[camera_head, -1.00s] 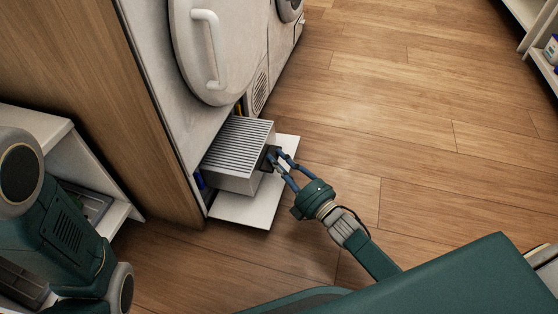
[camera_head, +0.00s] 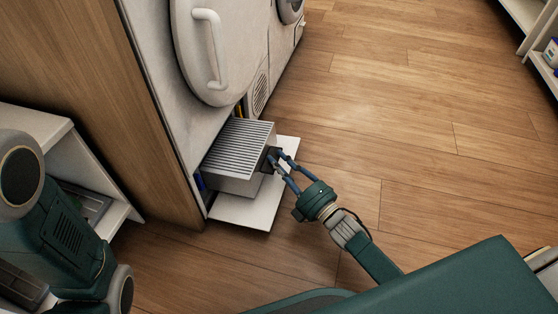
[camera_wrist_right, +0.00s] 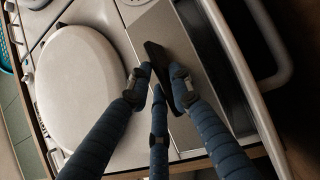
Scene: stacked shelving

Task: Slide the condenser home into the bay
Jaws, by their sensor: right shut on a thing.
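The condenser (camera_head: 238,152) is a grey block with a ribbed top, partly inside the low bay (camera_head: 203,178) at the foot of the white machine and partly sticking out over the lowered white flap (camera_head: 245,210). My right gripper (camera_head: 273,160) is shut on the dark handle at the condenser's outer end; the blue fingers also close on this handle in the right wrist view (camera_wrist_right: 160,82). The condenser's inner end and the bay's inside are hidden. My left gripper is out of view; only part of my left arm shows at the left.
The machine's round door (camera_head: 215,55) with its white handle is above the bay. A wooden side panel (camera_head: 110,90) stands left of it, with an open white shelf (camera_head: 85,185) nearer. The wooden floor (camera_head: 420,130) to the right is clear.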

